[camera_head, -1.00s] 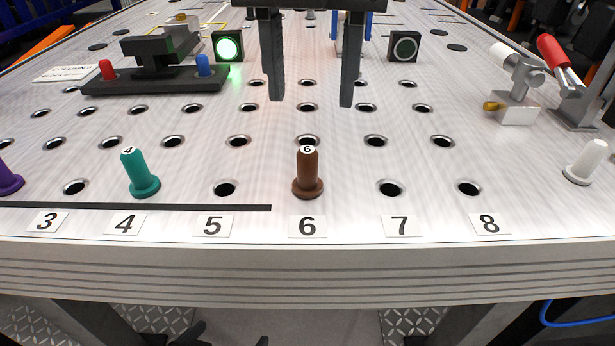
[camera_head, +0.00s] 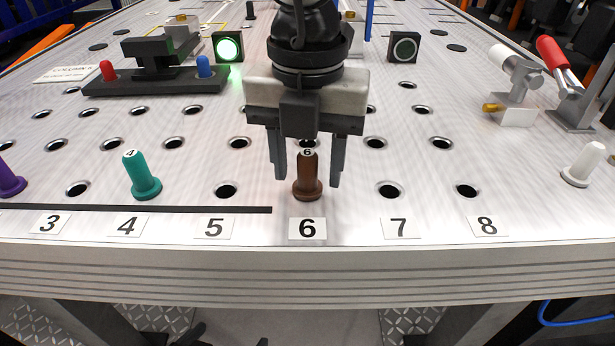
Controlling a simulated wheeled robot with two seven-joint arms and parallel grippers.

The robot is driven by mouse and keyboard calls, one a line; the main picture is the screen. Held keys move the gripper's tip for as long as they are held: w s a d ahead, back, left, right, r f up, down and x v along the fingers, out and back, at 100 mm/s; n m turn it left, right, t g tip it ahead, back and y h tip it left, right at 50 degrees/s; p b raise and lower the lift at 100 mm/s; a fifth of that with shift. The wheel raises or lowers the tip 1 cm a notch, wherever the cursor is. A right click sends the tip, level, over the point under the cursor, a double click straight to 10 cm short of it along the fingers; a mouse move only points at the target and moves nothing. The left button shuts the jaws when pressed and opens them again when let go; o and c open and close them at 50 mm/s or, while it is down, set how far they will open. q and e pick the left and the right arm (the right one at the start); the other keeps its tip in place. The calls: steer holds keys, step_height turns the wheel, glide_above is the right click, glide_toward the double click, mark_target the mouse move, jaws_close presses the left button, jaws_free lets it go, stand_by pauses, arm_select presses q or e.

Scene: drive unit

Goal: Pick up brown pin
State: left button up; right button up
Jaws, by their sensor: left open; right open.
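The brown pin (camera_head: 307,188) stands upright at the hole behind label 6, with a small round 6 tag on its top. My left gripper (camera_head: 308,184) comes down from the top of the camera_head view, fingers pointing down. It is open. One finger shows to the left of the pin and one to the right, with a gap to each side. The pin's upper part shows just below the gripper's palm. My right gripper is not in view.
A teal pin (camera_head: 141,178) stands at label 4, a purple pin (camera_head: 8,180) at the left edge and a white pin (camera_head: 583,165) at the right. The holes at 5 and 7 are empty. A red-handled clamp (camera_head: 562,75) stands back right.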

jaws_close()
steer(key=shift+r, duration=0.1)
